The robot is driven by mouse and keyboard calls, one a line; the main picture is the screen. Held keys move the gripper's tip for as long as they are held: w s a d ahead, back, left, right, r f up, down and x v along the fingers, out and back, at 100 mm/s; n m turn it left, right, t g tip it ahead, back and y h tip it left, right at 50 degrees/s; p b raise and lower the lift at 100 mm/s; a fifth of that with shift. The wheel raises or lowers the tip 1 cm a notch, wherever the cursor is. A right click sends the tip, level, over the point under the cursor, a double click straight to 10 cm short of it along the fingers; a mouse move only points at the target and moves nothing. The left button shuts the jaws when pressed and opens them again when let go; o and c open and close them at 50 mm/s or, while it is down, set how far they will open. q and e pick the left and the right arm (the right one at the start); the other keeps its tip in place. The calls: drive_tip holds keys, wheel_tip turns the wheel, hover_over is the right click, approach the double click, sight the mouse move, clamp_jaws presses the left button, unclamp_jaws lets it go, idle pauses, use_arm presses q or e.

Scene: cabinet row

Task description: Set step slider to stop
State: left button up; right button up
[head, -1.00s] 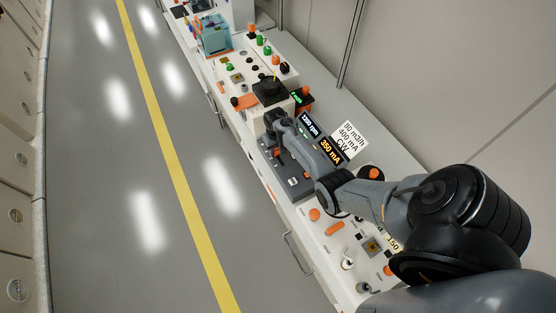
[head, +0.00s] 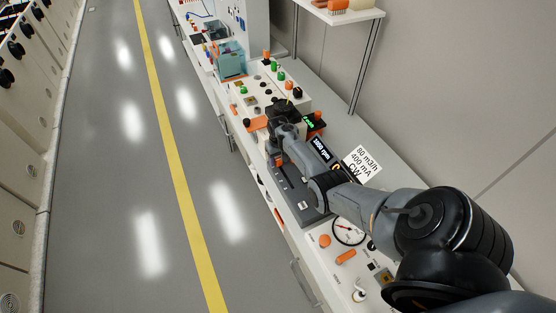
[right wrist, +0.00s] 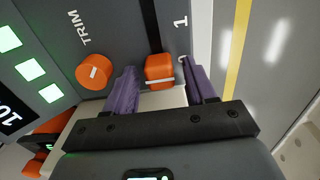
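In the right wrist view an orange block-shaped slider knob (right wrist: 159,72) sits on a dark slot in a grey panel (right wrist: 115,20). A white "1" stands beside the slot; another mark near the right finger is partly hidden. My right gripper (right wrist: 158,66) is open, with one purple finger on each side of this knob and a visible gap on both sides. In the head view my right arm reaches over the grey slider panel (head: 309,212), and its fingertips are hidden. I cannot read a name for the slider. My left gripper is not in view.
A round orange TRIM knob (right wrist: 93,72) sits close to the left finger. Lit green squares (right wrist: 29,69) and a display are further left. In the head view a white sign (head: 362,161) and a gauge (head: 349,230) stand near my arm. The aisle floor is clear.

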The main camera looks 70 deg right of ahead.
sight(278, 159)
drive_tip(key=shift+r, duration=0.1)
drive_tip(key=shift+r, duration=0.25)
wheel_tip(278, 159, up, 9)
drive_tip(key=shift+f+p, duration=0.2)
drive_tip(key=shift+p, duration=0.9)
drive_tip(key=shift+r, duration=0.75)
